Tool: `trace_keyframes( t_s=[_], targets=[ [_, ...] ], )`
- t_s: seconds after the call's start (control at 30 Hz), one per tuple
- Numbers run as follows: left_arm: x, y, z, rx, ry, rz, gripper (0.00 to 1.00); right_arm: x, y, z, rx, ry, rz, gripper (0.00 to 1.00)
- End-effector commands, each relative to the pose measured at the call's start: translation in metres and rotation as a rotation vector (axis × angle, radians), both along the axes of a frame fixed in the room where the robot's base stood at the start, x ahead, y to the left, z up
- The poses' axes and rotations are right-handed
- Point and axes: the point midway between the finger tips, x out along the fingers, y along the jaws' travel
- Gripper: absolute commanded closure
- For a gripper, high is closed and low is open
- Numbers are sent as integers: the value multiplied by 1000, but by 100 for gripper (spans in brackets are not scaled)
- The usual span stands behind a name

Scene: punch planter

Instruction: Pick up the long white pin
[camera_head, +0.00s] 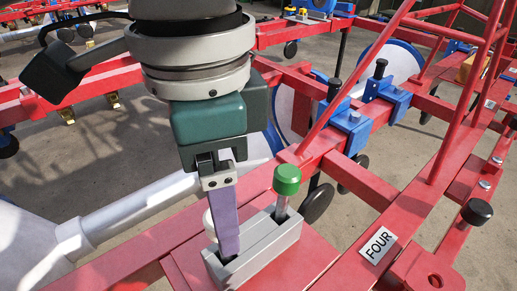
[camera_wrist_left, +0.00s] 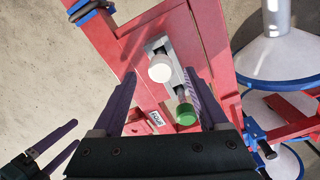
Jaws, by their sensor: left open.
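The long white pin shows as a round white cap (camera_wrist_left: 160,68) in the left wrist view, standing in a grey metal block (camera_head: 272,238). In the head view only a sliver of its white top (camera_head: 209,222) shows behind my purple finger. My left gripper (camera_head: 226,235) points down at the block and is open. In the left wrist view its fingers (camera_wrist_left: 160,76) lie on either side of the white cap; I cannot tell whether they touch it. My right gripper (camera_wrist_left: 76,132) shows at the lower left of the left wrist view, open and empty, away from the block.
A green-capped pin (camera_head: 287,180) stands in the same block, close beside my left fingers. Red frame beams (camera_head: 345,250) with a "FOUR" label (camera_head: 378,245) surround it. A black-capped post (camera_head: 476,212) is at the right. A white cone (camera_wrist_left: 281,50) with a blue rim lies nearby.

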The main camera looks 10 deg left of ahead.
Motion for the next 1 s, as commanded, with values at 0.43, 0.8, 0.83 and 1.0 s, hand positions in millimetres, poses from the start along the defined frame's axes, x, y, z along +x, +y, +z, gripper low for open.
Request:
trace_keyframes(
  t_s=[0.43,0.8,0.83,1.0],
  targets=[
    [0,4,-64,1,1,0,24,0,0,-37,-1,0,-1,12],
    [0,4,-78,0,-1,-2,25,0,0,-41,-1,1,-1,12],
    [0,4,-78,0,-1,-2,28,0,0,-41,-1,1,-1,12],
    [0,4,-77,0,-1,-2,47,0,0,-41,0,1,0,12]
  ],
)
